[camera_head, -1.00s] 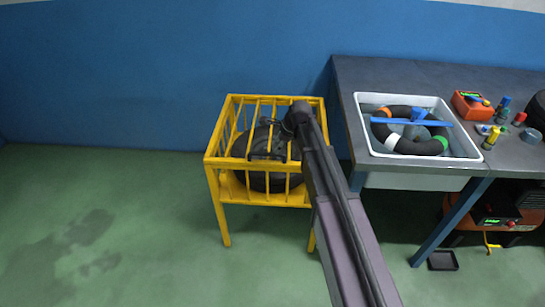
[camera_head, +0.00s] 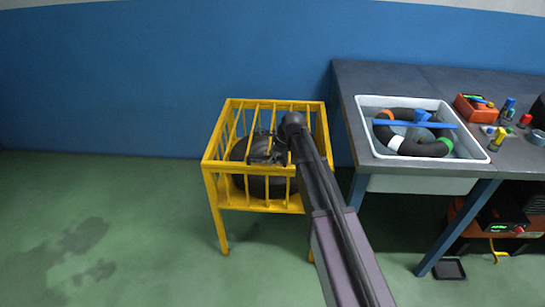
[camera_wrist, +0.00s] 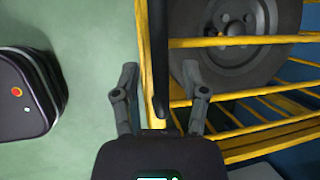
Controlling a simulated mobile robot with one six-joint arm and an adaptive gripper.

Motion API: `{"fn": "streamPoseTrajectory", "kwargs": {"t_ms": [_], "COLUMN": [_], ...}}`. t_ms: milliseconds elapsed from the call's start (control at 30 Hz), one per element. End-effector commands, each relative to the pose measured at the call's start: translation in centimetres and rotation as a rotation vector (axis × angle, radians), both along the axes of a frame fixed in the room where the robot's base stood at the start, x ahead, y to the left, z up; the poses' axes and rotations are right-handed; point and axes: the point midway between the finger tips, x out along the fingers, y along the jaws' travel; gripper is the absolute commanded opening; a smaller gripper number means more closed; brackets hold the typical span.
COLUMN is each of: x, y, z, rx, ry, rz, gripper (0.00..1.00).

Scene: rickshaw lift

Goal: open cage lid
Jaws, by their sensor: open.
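The yellow barred cage (camera_head: 208,160) stands on the floor left of the workbench. Its barred top lid (camera_head: 232,101) looks closed, and a dark wheel (camera_head: 240,182) sits inside under the bars. My gripper (camera_head: 262,152) is at the cage top, seen from behind my arm, which hides the cage's right part. In the wrist view my gripper (camera_wrist: 160,98) is open, its fingers on either side of a yellow edge bar (camera_wrist: 143,60) and a black bar (camera_wrist: 161,60) beside it. I cannot tell whether the fingers touch either bar. The wheel also shows there (camera_wrist: 235,60).
The workbench (camera_head: 400,78) at right holds a white tub (camera_head: 375,101) with a dark ring inside, an orange box (camera_head: 472,110) and small colored items. A dark machine (camera_head: 503,215) stands beneath it. The floor left of the cage is clear.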

Motion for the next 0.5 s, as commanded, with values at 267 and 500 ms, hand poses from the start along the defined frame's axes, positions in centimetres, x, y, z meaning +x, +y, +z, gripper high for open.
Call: {"fn": "streamPoseTrajectory", "kwargs": {"t_ms": [267, 500], "x": [0.00, -0.01], "y": [0.01, 0.00], "z": [0.03, 0.02], "rx": [0.000, 0.000], "ry": [0.000, 0.000], "rz": [0.000, 0.000], "gripper": [0.30, 0.00]}}
